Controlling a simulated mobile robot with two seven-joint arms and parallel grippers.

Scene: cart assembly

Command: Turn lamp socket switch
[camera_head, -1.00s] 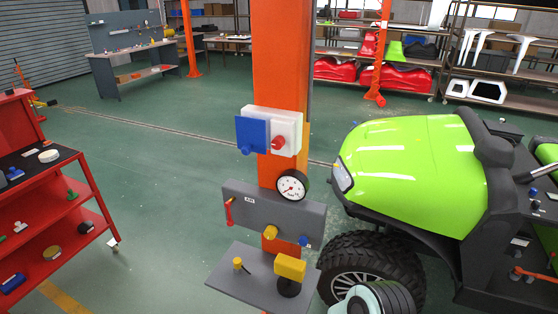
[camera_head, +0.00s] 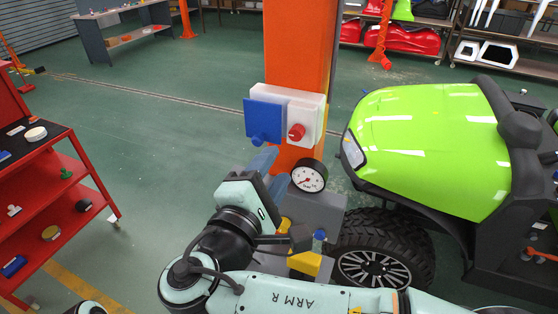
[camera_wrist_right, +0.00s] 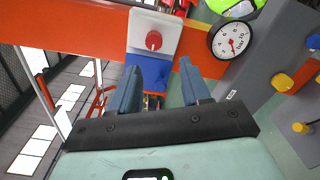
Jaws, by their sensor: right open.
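A white box (camera_head: 311,112) is mounted on the orange post, with a round red knob (camera_head: 296,132) on its front. A blue plate (camera_head: 264,117) covers its left part, with a blue round piece at its lower edge. In the right wrist view the red knob (camera_wrist_right: 153,41) shows on the white box, beyond the blue plate (camera_wrist_right: 150,72). My right gripper (camera_head: 264,170) is open and empty, just below the blue plate. In the right wrist view its fingers (camera_wrist_right: 161,90) stand apart, with the blue plate beyond the gap. My left gripper is not in view.
A round gauge (camera_head: 308,176) and a grey panel (camera_head: 325,209) with knobs sit below the box, partly hidden by my right arm. A green vehicle (camera_head: 430,145) stands close on the right. A red shelf rack (camera_head: 75,185) is at left, with open floor between.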

